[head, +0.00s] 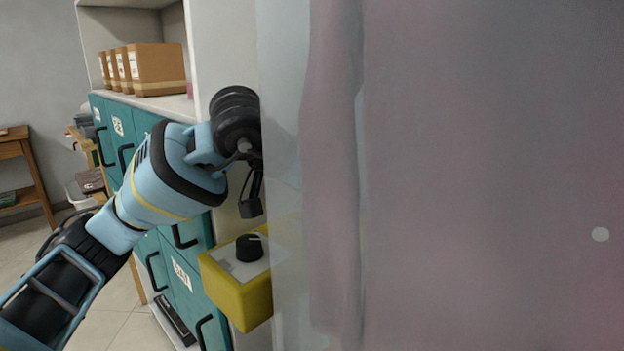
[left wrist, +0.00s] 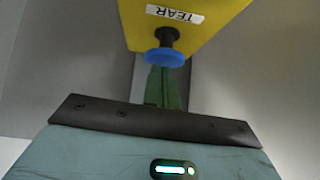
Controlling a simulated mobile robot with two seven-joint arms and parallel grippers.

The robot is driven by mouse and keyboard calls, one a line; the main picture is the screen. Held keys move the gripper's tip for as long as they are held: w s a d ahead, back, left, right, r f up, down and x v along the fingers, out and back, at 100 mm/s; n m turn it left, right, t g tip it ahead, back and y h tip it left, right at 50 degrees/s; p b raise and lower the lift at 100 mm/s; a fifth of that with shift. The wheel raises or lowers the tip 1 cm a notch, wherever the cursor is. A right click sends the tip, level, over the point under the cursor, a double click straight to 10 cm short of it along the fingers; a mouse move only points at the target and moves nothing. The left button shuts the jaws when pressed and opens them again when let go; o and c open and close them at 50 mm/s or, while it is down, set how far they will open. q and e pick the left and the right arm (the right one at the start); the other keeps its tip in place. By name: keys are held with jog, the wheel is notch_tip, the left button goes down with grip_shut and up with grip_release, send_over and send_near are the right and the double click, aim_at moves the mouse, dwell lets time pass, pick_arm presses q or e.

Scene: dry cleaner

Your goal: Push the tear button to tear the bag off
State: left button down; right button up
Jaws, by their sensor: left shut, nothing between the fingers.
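In the left wrist view, a blue round button (left wrist: 165,57) on a dark stem sticks out from a yellow box (left wrist: 205,17) with a white TEAR label, seen upside down. My left gripper (left wrist: 162,82) is shut and empty, its fingers close to the button. The button overlaps the fingertips in the picture, so I cannot tell if they touch. In the head view my left arm reaches the edge of a large translucent pinkish bag (head: 480,170), and its fingers are not clearly visible. A yellow box (head: 237,295) with a black knob (head: 249,247) sits below my wrist. My right gripper is not in view.
The bag covers the right half of the head view and hides what is behind it. Teal cabinets (head: 178,280) stand behind my left arm, with cardboard boxes (head: 157,66) on top. A wooden side table (head: 35,175) is at the far left.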

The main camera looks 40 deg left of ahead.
pick_arm(q)
notch_tip(320, 180, down, 3)
jog(key=shift+f+b, duration=0.2)
jog(key=shift+b, duration=0.5)
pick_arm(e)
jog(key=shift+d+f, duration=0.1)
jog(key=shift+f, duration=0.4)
pick_arm(q)
jog(key=shift+s+d+f, duration=0.1)
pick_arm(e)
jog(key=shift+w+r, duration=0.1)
